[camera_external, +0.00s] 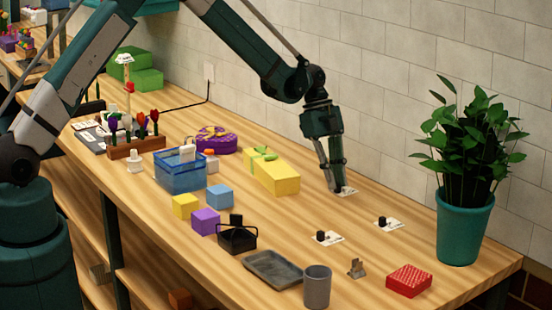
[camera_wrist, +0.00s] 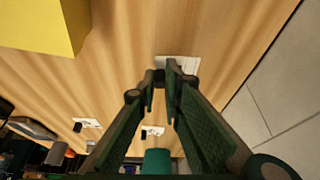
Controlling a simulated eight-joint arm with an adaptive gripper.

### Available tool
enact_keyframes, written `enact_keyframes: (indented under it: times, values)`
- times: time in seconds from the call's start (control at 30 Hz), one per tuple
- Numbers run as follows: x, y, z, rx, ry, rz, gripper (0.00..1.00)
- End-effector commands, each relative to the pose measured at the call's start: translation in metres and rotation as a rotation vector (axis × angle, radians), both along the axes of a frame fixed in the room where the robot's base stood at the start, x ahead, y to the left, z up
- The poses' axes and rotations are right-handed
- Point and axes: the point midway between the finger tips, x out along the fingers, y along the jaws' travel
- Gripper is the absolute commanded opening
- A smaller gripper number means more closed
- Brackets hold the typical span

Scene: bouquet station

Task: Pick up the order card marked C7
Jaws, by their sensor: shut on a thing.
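My gripper (camera_external: 337,188) points down at the back of the table, its fingers shut on a white order card (camera_external: 348,191), probably by a dark knob like those on the other cards. In the wrist view the fingertips (camera_wrist: 162,78) meet at the near edge of this card (camera_wrist: 180,63), which looks at table level. Its marking is too small to read, and the fingers hide part of it. Two more white cards with black knobs lie nearer the front: one card (camera_external: 330,239) and another to its right (camera_external: 390,224). I cannot read C7 on any card.
A yellow box (camera_external: 277,178) lies left of my gripper. A potted plant (camera_external: 464,225) stands at the right. A grey tray (camera_external: 272,270), grey cup (camera_external: 317,288) and red block (camera_external: 409,281) are at the front. The tiled wall (camera_external: 390,80) is close behind.

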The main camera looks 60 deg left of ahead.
Motion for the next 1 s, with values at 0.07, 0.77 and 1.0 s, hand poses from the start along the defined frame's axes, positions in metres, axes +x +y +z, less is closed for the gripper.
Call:
enact_keyframes:
  times: [0.07, 0.77, 1.0]
  values:
    - [0.000, 0.000, 0.000, 0.000, 0.000, 0.000, 0.03]
    - [-0.001, 0.000, 0.053, 0.000, 0.000, 0.000, 0.03]
    - [0.000, 0.000, 0.086, 0.000, 0.000, 0.000, 0.03]
